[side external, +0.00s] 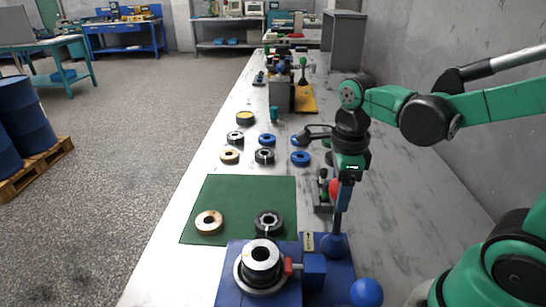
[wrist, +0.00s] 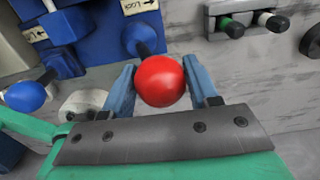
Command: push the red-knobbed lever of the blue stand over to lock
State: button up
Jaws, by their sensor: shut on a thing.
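The red knob (side external: 333,188) tops the lever of the blue stand (side external: 340,275) in the side view. Its dark rod (side external: 338,222) rises nearly upright from a round blue hub (side external: 334,245). In the wrist view the red knob (wrist: 160,80) sits between the two blue fingers of my gripper (wrist: 163,82), which is shut on it. The gripper (side external: 341,190) also shows in the side view, where it partly hides the knob. A "Lock" label (wrist: 138,5) is on the blue stand in the wrist view, beyond the lever hub.
A blue ball knob (side external: 367,292) stands at the stand's front right. A green mat (side external: 235,190) holds two rings. Several rings and a small grey fixture (side external: 322,195) lie behind.

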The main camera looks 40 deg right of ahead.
jog(key=shift+w+d, duration=0.1)
jog(key=shift+w+d+f, duration=0.3)
jog(key=shift+w+d, duration=0.1)
jog(key=shift+d, duration=0.05)
jog(key=shift+w, duration=0.1)
jog(key=shift+o, duration=0.4)
jog(key=shift+w+d+f, duration=0.35)
jog(key=shift+d, duration=0.1)
jog(key=shift+o, duration=0.4)
jog(key=shift+w, duration=0.1)
jog(key=shift+d, duration=0.1)
jog(key=o, duration=0.6)
jog(key=shift+o, duration=0.2)
